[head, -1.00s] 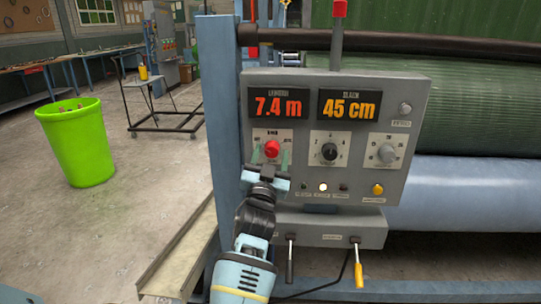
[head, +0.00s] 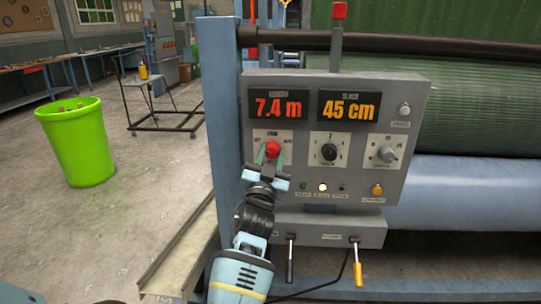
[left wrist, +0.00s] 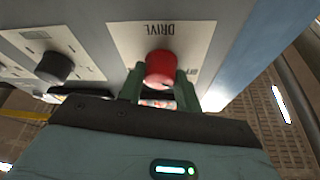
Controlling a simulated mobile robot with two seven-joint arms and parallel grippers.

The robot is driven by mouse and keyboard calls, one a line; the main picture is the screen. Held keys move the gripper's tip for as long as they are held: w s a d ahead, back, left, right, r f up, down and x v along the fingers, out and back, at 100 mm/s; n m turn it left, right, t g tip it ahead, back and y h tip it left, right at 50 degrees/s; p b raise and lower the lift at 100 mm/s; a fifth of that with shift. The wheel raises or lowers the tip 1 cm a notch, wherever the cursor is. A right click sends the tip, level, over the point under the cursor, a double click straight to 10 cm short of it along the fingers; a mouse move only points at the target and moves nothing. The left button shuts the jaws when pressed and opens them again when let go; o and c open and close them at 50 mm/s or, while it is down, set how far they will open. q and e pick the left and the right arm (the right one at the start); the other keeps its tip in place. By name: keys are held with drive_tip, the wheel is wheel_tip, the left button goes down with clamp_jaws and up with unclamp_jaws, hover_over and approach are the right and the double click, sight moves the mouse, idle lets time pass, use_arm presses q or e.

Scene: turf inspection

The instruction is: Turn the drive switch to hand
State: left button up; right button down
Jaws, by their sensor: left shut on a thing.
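The drive switch is a red knob (head: 272,149) on a white plate at the left of the grey control panel (head: 414,150). My left gripper (head: 271,156) reaches up to it from below, with its green fingers on either side of the knob. In the left wrist view the red knob (left wrist: 160,68) sits between the two fingertips (left wrist: 160,84), under a label reading DRIVE upside down. The gripper is shut on the knob. The knob's exact pointing direction is hard to tell. My right gripper is not in view.
The panel also carries a black knob (head: 329,152), a grey knob (head: 387,155), a yellow button (head: 377,190) and displays reading 7.4 m and 45 cm. Below are levers, one with a yellow handle (head: 358,274). A blue post (head: 223,110) stands left of the panel. A green bin (head: 76,142) stands farther left.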

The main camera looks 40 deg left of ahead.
use_arm(q)
drive_tip(key=m+h+p, duration=0.2)
drive_tip(key=m+p, duration=0.1)
drive_tip(key=m, duration=0.1)
drive_tip(key=r+m+h+p, duration=0.1)
drive_tip(key=m+p, duration=0.2)
drive_tip(key=m, duration=0.1)
drive_tip(key=m+h+p, duration=0.2)
drive_tip(key=m+p, duration=0.1)
drive_tip(key=m, duration=0.1)
drive_tip(key=shift+s+a+r+g+h, duration=0.1)
drive_tip(key=shift+a+r+g+h, duration=0.1)
drive_tip(key=shift+g+h, duration=0.15)
drive_tip(key=shift+f+m+g+p, duration=0.3)
drive_tip(key=shift+m+p, duration=0.2)
drive_tip(key=shift+m, duration=0.5)
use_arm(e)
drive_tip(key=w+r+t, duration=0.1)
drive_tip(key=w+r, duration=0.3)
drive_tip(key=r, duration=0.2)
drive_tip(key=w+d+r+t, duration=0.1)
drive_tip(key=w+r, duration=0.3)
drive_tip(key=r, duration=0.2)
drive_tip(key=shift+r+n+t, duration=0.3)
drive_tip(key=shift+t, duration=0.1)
use_arm(q)
drive_tip(key=shift+f, duration=0.15)
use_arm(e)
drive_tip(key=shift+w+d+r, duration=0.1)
